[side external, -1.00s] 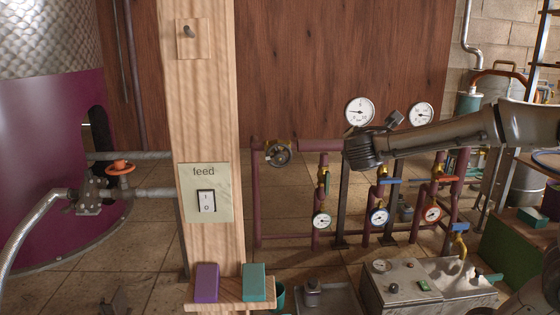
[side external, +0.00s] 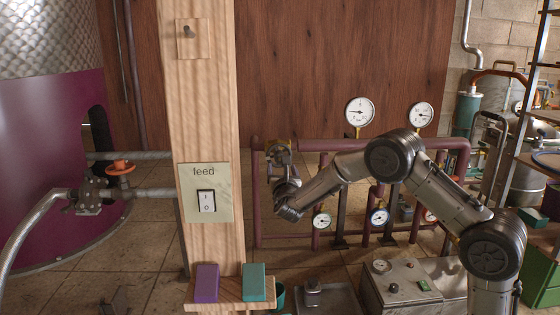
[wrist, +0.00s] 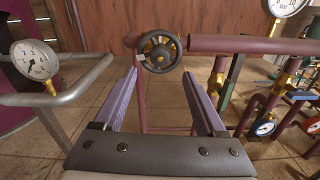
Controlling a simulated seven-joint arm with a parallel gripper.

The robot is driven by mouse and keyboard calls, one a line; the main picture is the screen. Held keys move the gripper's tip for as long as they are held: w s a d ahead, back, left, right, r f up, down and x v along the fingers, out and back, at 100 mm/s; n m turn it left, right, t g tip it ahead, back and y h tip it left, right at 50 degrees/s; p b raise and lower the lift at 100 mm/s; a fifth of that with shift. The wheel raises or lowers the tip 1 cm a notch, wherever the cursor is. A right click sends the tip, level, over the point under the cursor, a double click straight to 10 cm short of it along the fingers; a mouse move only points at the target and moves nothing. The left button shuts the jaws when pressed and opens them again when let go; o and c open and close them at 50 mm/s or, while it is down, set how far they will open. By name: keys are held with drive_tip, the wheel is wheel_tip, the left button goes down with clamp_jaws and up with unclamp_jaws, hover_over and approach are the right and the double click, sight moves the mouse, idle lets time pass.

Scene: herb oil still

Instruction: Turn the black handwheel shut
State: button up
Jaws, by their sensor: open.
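The black handwheel (wrist: 158,52) has a brass hub and sits on a maroon pipe (wrist: 240,45) in the wrist view. In the side external view the handwheel (side external: 279,150) is just right of the wooden post, partly covered by my gripper. My gripper (wrist: 160,73) is open, with its two lilac fingers spread wide and nothing between them. The fingertips point toward the wheel, one to each side and a little below it in the wrist view. No contact with the wheel shows.
A wooden post (side external: 200,125) with the feed switch (side external: 206,201) stands close left of the wheel. A grey pipe with a gauge (wrist: 34,60) is left in the wrist view. Gauges and valves (side external: 378,215) line the pipes to the right.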

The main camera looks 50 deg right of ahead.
sight(279, 157)
drive_tip(key=x, duration=0.8)
drive_tip(key=shift+w+d, duration=0.15)
clamp_jaws()
